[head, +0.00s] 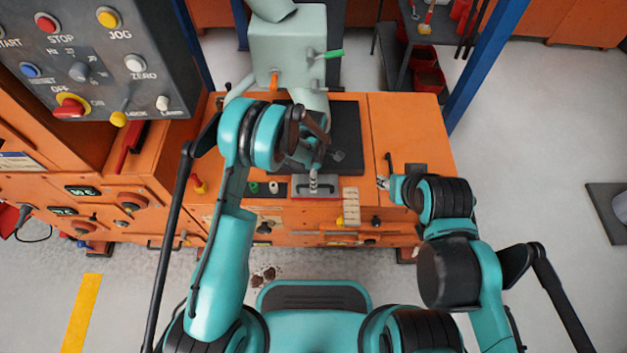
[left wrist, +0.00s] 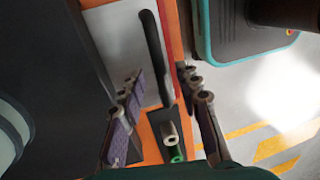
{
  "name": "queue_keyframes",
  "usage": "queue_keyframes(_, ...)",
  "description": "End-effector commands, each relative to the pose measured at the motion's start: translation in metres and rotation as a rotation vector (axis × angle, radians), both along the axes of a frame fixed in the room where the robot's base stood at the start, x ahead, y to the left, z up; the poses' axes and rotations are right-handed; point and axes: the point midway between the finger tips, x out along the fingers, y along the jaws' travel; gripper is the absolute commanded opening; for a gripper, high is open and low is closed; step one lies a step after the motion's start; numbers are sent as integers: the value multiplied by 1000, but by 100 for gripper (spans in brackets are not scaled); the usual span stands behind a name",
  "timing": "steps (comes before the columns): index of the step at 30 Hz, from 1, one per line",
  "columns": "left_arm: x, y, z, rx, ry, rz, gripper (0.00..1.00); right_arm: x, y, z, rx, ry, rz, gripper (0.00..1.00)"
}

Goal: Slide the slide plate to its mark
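The slide plate (head: 325,190) is a light grey plate with a red edge at the front of the orange machine's top. It also shows in the left wrist view (left wrist: 115,45), with a black bar handle (left wrist: 154,55) along it. My left gripper (head: 314,183) is over the plate. In the left wrist view its two fingers (left wrist: 162,112) are spread, with the handle's end between them and a gap on both sides. My right gripper (head: 383,183) is at the right part of the machine top, small and partly hidden by its arm. I cannot make out the mark.
A dark strip (head: 262,190) with green and pale round pieces lies left of the plate. A cream ribbed block (head: 351,206) is right of it. A black bed (head: 347,140) and a grey-green machine head (head: 288,52) stand behind. A control panel (head: 85,55) hangs at upper left.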

Motion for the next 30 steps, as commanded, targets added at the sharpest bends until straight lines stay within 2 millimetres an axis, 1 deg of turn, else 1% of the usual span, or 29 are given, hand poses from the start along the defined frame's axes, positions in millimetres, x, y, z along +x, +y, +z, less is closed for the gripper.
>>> queue_keyframes(5, 5, 0, 24, 0, 0, 0, 33, 0, 0, 0, 0, 0, 0, 40)
queue_keyframes(12, 15, 0, 77, 0, 0, 0, 33, 0, 0, 0, 0, 0, 0, 40)
queue_keyframes(15, 18, 0, 94, 0, 0, 0, 33, 0, 0, 0, 0, 0, 0, 40)
queue_keyframes(18, 21, 0, 106, 0, 0, 0, 33, 0, 0, 0, 0, 0, 0, 40)
queue_keyframes(22, 23, 0, 114, 0, 0, 0, 33, 0, 0, 0, 0, 0, 0, 40)
queue_keyframes(30, 23, 0, 116, 0, 0, 0, 33, 0, 0, 0, 0, 0, 0, 40)
